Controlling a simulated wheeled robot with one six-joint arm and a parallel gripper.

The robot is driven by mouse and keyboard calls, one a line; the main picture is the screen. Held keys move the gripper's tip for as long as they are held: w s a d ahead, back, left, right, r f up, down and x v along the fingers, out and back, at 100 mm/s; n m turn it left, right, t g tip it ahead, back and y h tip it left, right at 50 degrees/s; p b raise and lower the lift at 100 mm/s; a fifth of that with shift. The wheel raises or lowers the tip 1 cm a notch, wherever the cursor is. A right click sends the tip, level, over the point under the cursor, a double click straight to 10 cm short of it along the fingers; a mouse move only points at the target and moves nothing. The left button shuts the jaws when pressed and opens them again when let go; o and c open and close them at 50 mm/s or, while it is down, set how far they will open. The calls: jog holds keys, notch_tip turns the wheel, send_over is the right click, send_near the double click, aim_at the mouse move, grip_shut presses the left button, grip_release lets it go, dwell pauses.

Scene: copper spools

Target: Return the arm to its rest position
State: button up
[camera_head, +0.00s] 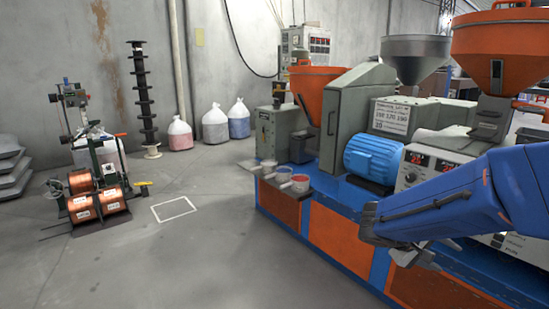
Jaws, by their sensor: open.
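My arm (450,205), in a blue cover, reaches in from the right edge. It passes in front of the blue and orange machine. My gripper (412,257) is at its end, low on the right, small and partly hidden by the arm. It is open, and I see nothing held in it. Several copper spools (114,200) sit on a dark stand on the floor at the left, far from my gripper.
The long machine (340,235) with a blue motor (371,158) fills the right side. Small cups (300,183) stand on its near-left corner. A white floor outline (174,209) lies right of the spools. Filled bags (214,127) stand by the wall. The middle floor is clear.

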jog(key=s+a+f+m+y, duration=0.1)
jog(key=s+a+y, duration=0.2)
jog(key=s, duration=0.3)
jog(key=s+a+y, duration=0.3)
jog(key=s, duration=0.3)
jog(key=s+a+r+t+y, duration=0.2)
jog(key=s+a+y, duration=0.3)
jog(key=a, duration=0.5)
jog(key=shift+s+t+y, duration=0.3)
jog(key=shift+s+t, duration=0.2)
jog(key=shift+s, duration=0.1)
jog(key=shift+c, duration=0.2)
dwell(0.3)
